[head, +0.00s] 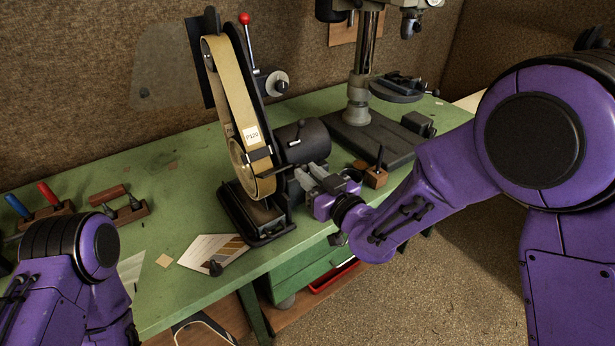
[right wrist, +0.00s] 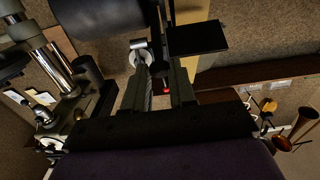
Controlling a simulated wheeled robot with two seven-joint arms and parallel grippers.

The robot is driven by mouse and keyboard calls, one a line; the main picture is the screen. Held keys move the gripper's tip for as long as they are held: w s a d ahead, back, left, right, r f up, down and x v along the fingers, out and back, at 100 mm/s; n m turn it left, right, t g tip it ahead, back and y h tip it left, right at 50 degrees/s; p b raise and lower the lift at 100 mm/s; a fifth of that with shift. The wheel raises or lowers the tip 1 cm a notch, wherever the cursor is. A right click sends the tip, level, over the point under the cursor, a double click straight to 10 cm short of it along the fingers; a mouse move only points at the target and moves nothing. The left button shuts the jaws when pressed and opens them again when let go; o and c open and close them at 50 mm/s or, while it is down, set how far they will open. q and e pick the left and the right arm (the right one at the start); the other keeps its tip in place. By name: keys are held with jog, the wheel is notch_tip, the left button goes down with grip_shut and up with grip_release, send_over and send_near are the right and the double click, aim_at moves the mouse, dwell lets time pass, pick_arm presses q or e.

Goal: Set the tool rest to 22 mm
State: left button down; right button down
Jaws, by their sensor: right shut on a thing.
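The belt grinder (head: 237,115) stands on the green bench with its tan belt facing left. Its tool rest (head: 268,172) is a small dark plate by the lower belt; a flat black plate, probably the same rest, shows in the right wrist view (right wrist: 197,38). My right gripper (head: 301,182) is at the grinder's right side, beside the rest and below the motor. In the right wrist view its fingers (right wrist: 166,88) close around a small dark knob (right wrist: 158,69), partly hidden by them. No rest scale is readable. My left arm is at lower left; its gripper is out of view.
The dark motor cylinder (head: 303,140) is just above my right gripper.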

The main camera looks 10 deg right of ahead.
jog(key=c, duration=0.9)
grip_release()
jog(key=shift+d, duration=0.1)
jog(key=shift+c, duration=0.2)
jog(key=shift+s, duration=0.1)
jog(key=shift+s, duration=0.2)
jog(key=p+v, duration=0.5)
jog(key=v, duration=0.5)
jog(key=shift+p, duration=0.35)
jog(key=shift+d, duration=0.1)
